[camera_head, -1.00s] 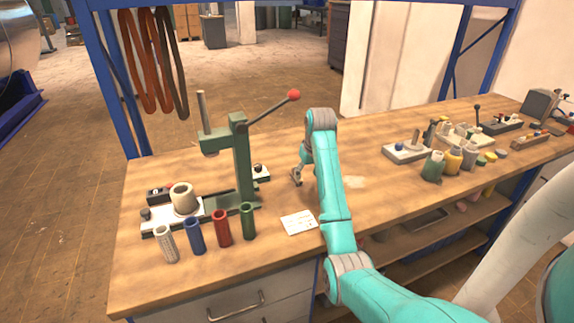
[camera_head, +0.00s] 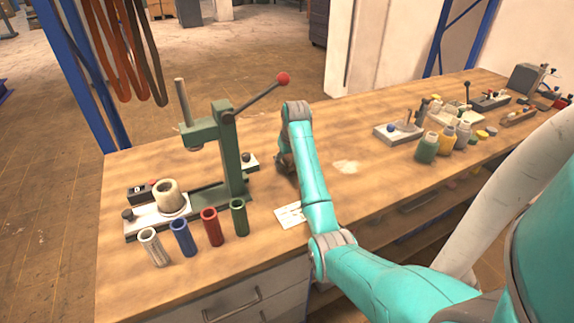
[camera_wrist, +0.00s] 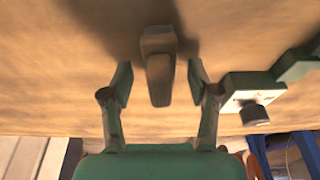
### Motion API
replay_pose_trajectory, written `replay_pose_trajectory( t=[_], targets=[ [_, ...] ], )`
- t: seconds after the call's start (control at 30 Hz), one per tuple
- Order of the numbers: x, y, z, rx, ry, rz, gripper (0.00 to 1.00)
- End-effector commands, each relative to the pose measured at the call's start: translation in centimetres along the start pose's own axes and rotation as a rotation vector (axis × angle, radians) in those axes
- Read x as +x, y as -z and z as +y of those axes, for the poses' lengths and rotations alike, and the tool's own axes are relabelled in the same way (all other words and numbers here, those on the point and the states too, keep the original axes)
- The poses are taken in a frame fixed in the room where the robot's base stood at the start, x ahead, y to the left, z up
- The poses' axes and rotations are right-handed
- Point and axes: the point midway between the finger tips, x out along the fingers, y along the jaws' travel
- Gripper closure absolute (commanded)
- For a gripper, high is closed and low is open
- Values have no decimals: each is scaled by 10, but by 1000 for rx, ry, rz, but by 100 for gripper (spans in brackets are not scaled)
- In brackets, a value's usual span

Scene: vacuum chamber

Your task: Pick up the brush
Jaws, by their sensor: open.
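My gripper (camera_head: 284,162) is low over the workbench, just right of the green press, partly hidden by my own arm in the head view. In the wrist view my gripper (camera_wrist: 159,84) is open, its two fingers spread apart. A brown-grey block with a narrower, handle-like part, seemingly the brush (camera_wrist: 158,45), lies between and slightly beyond the fingertips. There is a visible gap on both sides of it. I cannot make out the brush in the head view.
The green lever press (camera_head: 232,150) stands left of my gripper; its base (camera_wrist: 252,98) shows close to the right finger. Several coloured tubes (camera_head: 211,226) stand in front. A white card (camera_head: 289,215) lies near my arm. Bottles (camera_head: 427,148) stand to the right.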

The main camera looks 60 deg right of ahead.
Motion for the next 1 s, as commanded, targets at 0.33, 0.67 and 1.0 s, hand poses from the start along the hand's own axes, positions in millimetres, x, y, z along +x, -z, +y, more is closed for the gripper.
replay_pose_trajectory(
  t=[0.33, 0.67, 1.0],
  targets=[
    [9, 0, 0, 0, 0, 1, 40],
    [8, 0, 0, 0, 0, 1, 100],
    [7, 2, -1, -1, 0, 1, 100]
  ],
)
